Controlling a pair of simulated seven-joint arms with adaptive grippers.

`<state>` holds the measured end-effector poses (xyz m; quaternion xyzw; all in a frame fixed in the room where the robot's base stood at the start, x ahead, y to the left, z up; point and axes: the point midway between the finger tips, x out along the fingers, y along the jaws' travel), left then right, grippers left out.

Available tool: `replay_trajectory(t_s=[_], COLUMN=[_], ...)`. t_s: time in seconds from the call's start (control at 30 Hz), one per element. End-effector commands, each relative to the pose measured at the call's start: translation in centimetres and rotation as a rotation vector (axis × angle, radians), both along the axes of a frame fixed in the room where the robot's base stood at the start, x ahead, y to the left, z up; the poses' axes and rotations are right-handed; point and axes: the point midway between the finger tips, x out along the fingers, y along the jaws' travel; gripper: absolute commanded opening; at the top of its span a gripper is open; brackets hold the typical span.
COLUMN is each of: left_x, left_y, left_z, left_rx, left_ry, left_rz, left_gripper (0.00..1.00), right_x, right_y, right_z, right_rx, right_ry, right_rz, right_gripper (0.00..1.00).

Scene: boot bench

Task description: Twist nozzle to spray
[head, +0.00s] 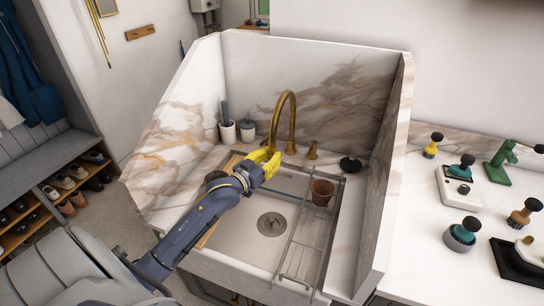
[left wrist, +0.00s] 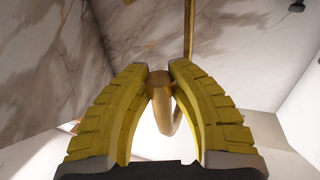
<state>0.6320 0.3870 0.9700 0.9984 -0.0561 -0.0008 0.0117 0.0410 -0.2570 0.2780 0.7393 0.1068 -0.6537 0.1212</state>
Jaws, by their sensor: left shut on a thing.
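The brass faucet (head: 292,112) stands behind the sink, its gooseneck curving over toward the left. Its nozzle end (left wrist: 160,84) is a round brass tip, seen in the left wrist view between my fingertips. My left gripper (head: 270,158) has yellow ridged fingers and is shut on the nozzle from the front left. In the left wrist view the gripper (left wrist: 160,72) touches the nozzle on both sides with its fingertips. The fingers hide most of the nozzle in the head view. My right gripper is in neither view.
The white sink (head: 240,238) has a drain (head: 271,224) and a wire rack (head: 297,258) with a brown pot (head: 322,192). Marble walls (head: 330,100) enclose the back and sides. White cups (head: 228,133) stand behind left. Several brushes (head: 463,234) stand on the right counter.

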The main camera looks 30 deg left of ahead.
Motion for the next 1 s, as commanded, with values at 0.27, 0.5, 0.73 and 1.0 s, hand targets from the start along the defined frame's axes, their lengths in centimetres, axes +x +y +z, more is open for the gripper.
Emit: replay_trajectory(t_s=[0.27, 0.5, 0.73, 1.0], left_x=[0.08, 0.09, 0.12, 0.12], left_y=[-0.19, -0.21, -0.13, -0.04], left_z=[0.11, 0.22, 0.26, 0.34], left_rx=[-0.004, -0.007, -0.007, -0.007], left_ry=[-0.005, -0.008, -0.008, -0.010], left_rz=[0.037, 0.143, 0.269, 0.399], left_gripper=[0.00, 0.00, 0.00, 0.00], right_x=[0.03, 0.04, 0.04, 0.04], right_y=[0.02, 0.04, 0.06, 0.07], right_z=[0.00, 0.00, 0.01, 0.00], right_rx=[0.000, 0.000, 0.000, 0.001], right_ry=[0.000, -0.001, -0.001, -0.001], right_rz=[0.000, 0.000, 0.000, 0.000], right_gripper=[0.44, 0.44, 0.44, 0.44])
